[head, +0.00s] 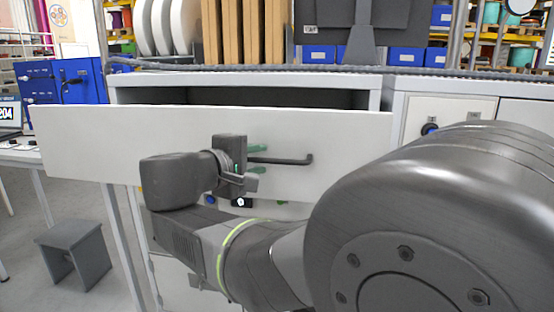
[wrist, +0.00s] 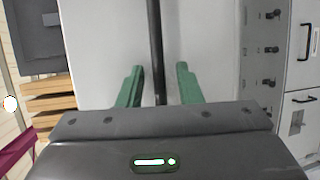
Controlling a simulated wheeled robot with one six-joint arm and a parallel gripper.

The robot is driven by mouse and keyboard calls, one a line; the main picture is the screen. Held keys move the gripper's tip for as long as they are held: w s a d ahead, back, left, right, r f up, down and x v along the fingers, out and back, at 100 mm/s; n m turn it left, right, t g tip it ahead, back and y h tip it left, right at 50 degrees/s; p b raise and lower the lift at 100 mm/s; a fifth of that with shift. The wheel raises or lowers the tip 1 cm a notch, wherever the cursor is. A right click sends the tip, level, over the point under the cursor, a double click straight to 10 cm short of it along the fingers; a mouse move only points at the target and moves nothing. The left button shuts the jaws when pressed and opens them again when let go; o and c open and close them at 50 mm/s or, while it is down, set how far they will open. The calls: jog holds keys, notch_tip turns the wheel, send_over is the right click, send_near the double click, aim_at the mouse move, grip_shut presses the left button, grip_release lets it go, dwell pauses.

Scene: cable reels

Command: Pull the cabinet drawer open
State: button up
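The cabinet drawer (head: 100,140) has a plain white front and stands pulled out from the cabinet (head: 245,81), with a dark opening visible behind its top edge. Its dark bar handle (head: 290,161) sits near the middle of the front. My gripper (head: 257,159) is at the handle, with one green finger above the bar and one below. In the wrist view the handle (wrist: 155,45) runs between the two green fingers (wrist: 160,88), with a visible gap on each side. The gripper is open and not closed on the bar. The handle's left end is hidden by my gripper in the head view.
A monitor (head: 362,25), white reels (head: 165,25) and brown boards (head: 245,30) stand on the cabinet top. Blue cases (head: 62,82) are at left. A grey stool (head: 75,252) stands on the floor at lower left, with bare floor around it.

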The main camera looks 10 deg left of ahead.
aim_at(261, 154)
jog(key=shift+c, duration=0.4)
grip_shut()
jog(key=shift+w, duration=0.15)
jog(key=shift+w+b, duration=0.6)
jog(key=shift+w, duration=1.1)
jog(key=shift+o, duration=0.4)
grip_release()
